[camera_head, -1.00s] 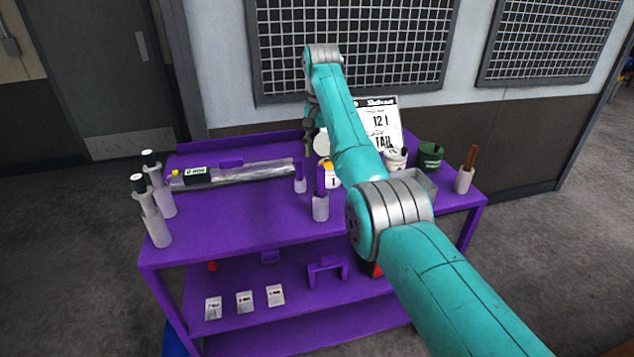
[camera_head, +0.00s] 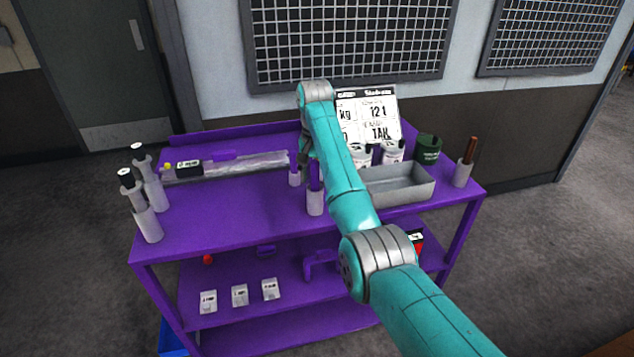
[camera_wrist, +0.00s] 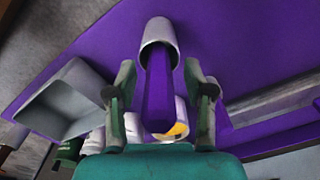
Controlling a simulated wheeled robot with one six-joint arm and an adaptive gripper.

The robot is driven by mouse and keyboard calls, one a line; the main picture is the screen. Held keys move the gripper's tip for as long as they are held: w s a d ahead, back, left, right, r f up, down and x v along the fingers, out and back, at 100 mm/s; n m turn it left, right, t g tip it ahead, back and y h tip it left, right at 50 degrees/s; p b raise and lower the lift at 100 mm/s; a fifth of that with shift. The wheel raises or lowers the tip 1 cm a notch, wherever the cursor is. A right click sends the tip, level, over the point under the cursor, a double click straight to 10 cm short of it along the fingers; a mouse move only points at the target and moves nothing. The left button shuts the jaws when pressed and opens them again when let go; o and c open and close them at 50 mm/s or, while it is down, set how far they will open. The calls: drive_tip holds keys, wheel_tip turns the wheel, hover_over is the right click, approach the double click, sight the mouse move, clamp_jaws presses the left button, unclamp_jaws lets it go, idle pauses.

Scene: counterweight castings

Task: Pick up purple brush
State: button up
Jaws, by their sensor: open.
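The purple brush (camera_wrist: 158,90) stands in a light grey cup (camera_wrist: 158,32), its handle pointing toward the wrist camera. In the head view a purple handle (camera_head: 315,176) rises from the front grey cup (camera_head: 315,203), partly beside my arm. My gripper (camera_wrist: 162,92) is open, with one finger on each side of the handle and a visible gap on both sides. In the head view my gripper (camera_head: 308,152) is dark, small and close above the table by the cups. The brush's lower end is hidden inside the cup.
A smaller cup (camera_head: 294,178) with a purple handle stands close behind. A grey tray (camera_head: 400,186), white tubs (camera_head: 391,151), a green tub (camera_head: 428,149) and a sign (camera_head: 378,115) are to the right. Bottles (camera_head: 148,222) stand at the left. The purple tabletop (camera_head: 235,215) is clear at front left.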

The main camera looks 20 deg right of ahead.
drive_tip(key=shift+f, duration=0.2)
clamp_jaws()
drive_tip(key=shift+r, duration=0.15)
